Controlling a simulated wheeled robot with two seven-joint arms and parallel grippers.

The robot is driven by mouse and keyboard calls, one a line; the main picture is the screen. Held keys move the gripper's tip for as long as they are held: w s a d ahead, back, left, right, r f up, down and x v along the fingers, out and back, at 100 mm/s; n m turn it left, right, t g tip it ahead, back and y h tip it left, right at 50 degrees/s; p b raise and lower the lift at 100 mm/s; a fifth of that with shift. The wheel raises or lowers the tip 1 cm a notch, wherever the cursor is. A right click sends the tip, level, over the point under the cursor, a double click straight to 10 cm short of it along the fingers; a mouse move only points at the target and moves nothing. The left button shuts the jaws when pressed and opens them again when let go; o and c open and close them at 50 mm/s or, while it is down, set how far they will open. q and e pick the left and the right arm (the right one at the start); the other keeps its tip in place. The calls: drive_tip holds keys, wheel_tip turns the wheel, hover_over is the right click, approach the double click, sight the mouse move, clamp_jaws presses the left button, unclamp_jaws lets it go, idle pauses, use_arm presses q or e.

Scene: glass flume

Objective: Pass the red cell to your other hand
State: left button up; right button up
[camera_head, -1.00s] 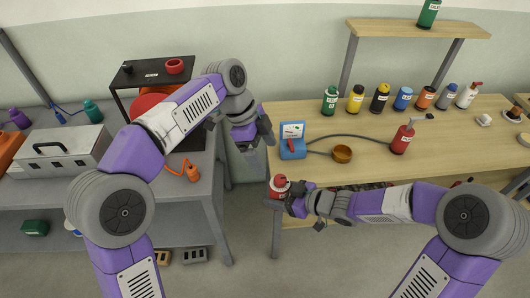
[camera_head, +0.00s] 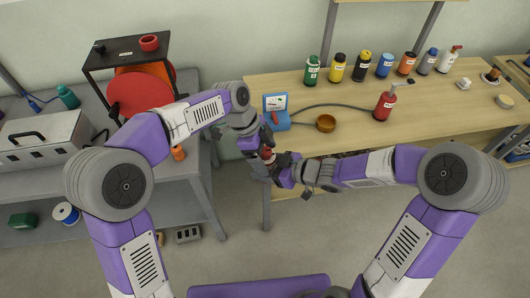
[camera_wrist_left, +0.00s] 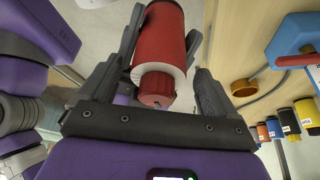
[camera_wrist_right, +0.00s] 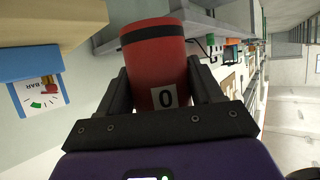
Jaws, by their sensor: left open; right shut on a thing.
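The red cell (camera_head: 267,154) is a red cylinder held in the air off the front left corner of the wooden table. My right gripper (camera_head: 277,160) is shut on it; in the right wrist view the cell (camera_wrist_right: 155,65) sits between the fingers, with a dark band and a white "0" label. My left gripper (camera_head: 258,147) is open, close against the cell from the left. In the left wrist view the cell (camera_wrist_left: 160,40), with a white ring and red cap, lies between the open fingers. Whether they touch it I cannot tell.
The wooden table (camera_head: 450,118) carries a blue gauge box (camera_head: 277,121), a brown bowl (camera_head: 326,123), a red bottle (camera_head: 385,106) with a hose, and a row of coloured bottles. A grey bench (camera_head: 85,170) with a metal case (camera_head: 45,138) stands left. Floor between them is open.

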use_arm(q)
drive_tip(key=c, duration=1.1)
drive_tip(key=shift+c, duration=0.7)
use_arm(e)
drive_tip(key=o, duration=1.2)
